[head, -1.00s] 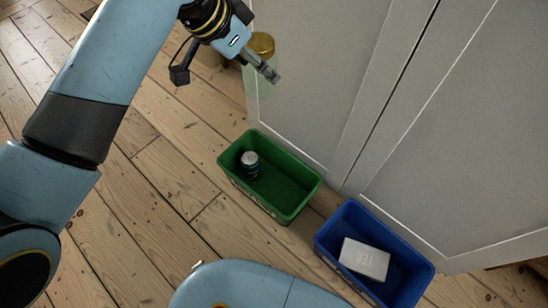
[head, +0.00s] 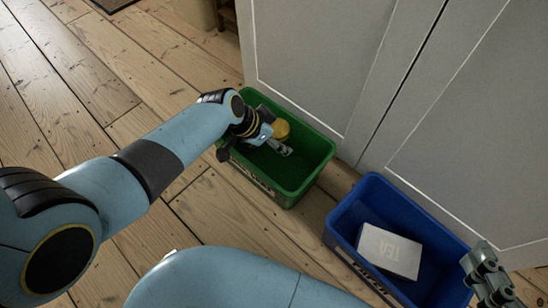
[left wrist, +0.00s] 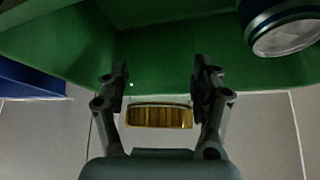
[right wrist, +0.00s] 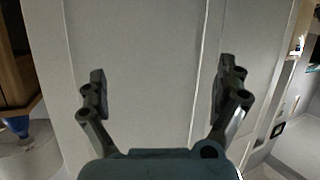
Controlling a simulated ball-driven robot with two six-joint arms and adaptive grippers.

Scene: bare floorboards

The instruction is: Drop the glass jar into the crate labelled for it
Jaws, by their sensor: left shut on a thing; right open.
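The glass jar shows mainly as its gold lid (head: 281,129); its clear body is hard to make out. My left gripper (head: 280,148) is shut on the jar, over the opening of the green crate (head: 312,172). In the left wrist view the gold lid (left wrist: 158,116) sits between the fingers with green crate walls beyond. I cannot tell how far the jar is above the crate floor. The green crate's front carries white lettering that I cannot read. My right gripper (head: 482,263) is open and empty beside the blue crate (head: 345,222).
A dark can (left wrist: 283,24) is in the green crate, hidden by my arm in the head view. A grey cabinet (head: 310,60) stands behind both crates. Floorboards at left are clear.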

